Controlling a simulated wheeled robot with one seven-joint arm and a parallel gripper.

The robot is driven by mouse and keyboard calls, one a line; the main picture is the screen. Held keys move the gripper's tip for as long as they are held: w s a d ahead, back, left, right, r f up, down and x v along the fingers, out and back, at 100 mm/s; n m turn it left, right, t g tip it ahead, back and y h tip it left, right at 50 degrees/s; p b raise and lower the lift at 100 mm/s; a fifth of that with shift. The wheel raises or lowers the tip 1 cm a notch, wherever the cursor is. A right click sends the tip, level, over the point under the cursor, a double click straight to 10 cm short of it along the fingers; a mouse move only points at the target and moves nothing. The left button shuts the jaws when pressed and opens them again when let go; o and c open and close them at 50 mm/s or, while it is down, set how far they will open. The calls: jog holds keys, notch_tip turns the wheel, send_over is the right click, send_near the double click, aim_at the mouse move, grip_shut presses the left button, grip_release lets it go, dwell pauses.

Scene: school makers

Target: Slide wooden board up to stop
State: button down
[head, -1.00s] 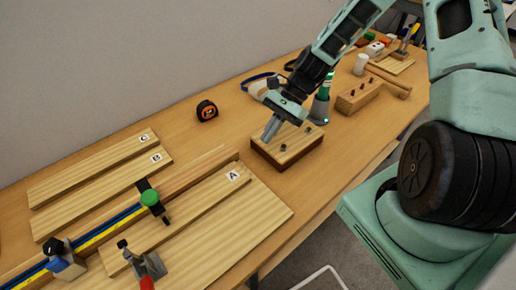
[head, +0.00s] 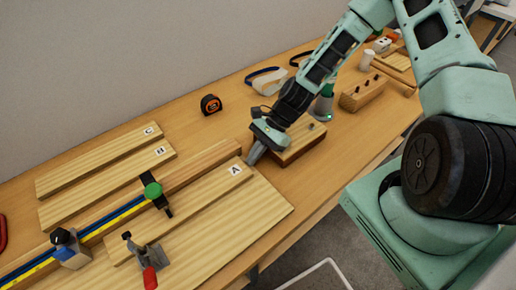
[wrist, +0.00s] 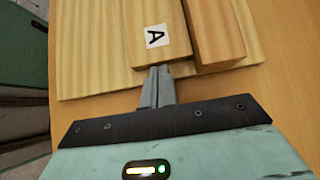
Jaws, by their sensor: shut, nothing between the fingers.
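The wooden board labelled A (head: 195,200) lies flat on a wider base board (head: 250,215), alongside a raised wooden fence (head: 215,158). A second stop, a blue and wood block with a black knob (head: 68,248), sits farther left along the rail. My gripper (head: 252,160) is shut and empty, low at the right end of board A. In the wrist view my fingertips (wrist: 160,72) are at that board's end, beside the fence (wrist: 215,35); I cannot tell if they touch it.
A toggle clamp with a red handle (head: 150,262) stands at the front left. Boards C (head: 95,165) and B (head: 105,190) lie behind the fence. A tape measure (head: 210,104) lies at the back. A wooden block (head: 300,148) is partly hidden behind my gripper.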

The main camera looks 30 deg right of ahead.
aim_at(236, 171)
jog(key=shift+s+a+p, duration=0.2)
jog(key=shift+s+a, duration=0.05)
jog(key=shift+a, duration=0.9)
jog(key=shift+s+a+p, duration=0.15)
jog(key=shift+s+a, duration=0.1)
jog(key=shift+a, duration=0.85)
jog(key=shift+r, duration=0.1)
